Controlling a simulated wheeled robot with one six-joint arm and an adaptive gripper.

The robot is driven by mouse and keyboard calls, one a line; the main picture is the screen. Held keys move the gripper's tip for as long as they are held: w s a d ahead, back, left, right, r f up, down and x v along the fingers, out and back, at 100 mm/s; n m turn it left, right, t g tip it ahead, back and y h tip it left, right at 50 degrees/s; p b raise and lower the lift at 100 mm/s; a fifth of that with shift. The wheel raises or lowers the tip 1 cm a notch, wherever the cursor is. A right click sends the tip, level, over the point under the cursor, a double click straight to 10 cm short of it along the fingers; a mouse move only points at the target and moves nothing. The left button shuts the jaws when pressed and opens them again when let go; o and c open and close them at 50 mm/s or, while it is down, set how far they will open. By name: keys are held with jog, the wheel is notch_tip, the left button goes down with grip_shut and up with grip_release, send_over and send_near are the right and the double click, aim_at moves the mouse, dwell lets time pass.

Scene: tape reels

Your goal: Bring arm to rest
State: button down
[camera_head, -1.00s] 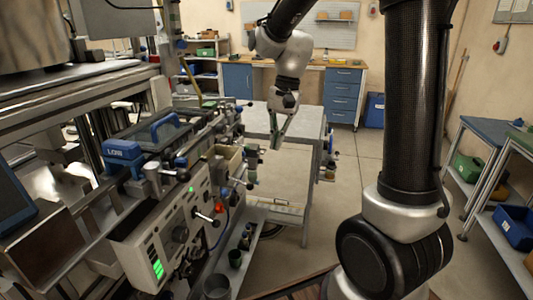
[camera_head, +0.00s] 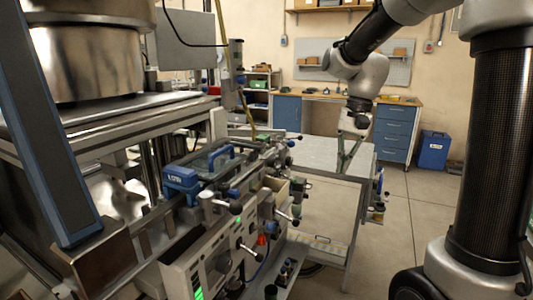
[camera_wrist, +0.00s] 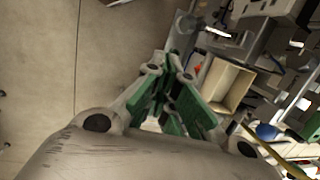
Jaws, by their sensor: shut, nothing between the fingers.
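My gripper (camera_head: 342,163) hangs at the end of my arm, pointing down, in the middle right of the head view. In that view it is in front of the grey metal table (camera_head: 318,150), and I see nothing held in it. In the wrist view the green-padded fingers of my gripper (camera_wrist: 172,62) are drawn together and empty. My arm is bent, with its upper links running out of the top of the head view.
A machine bench with a blue-handled cover (camera_head: 220,157) and a control panel (camera_head: 215,262) fills the left. Blue drawers (camera_head: 392,132) and a blue bin (camera_head: 433,150) stand at the back. Floor (camera_head: 405,215) is clear right of the table.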

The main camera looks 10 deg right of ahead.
jog(key=s+d+r+n+t+h, duration=0.1)
jog(key=s+d+n+t, duration=0.1)
jog(key=s, duration=0.7)
jog(key=s+d+r+n+t+h, duration=0.1)
jog(key=s+d+n+t, duration=0.1)
jog(key=s, duration=0.7)
jog(key=n+t, duration=0.1)
jog(key=n, duration=0.1)
jog(key=shift+s+d+r+n, duration=0.2)
jog(key=shift+d+n, duration=0.15)
jog(key=shift+n, duration=0.05)
dwell(2.5)
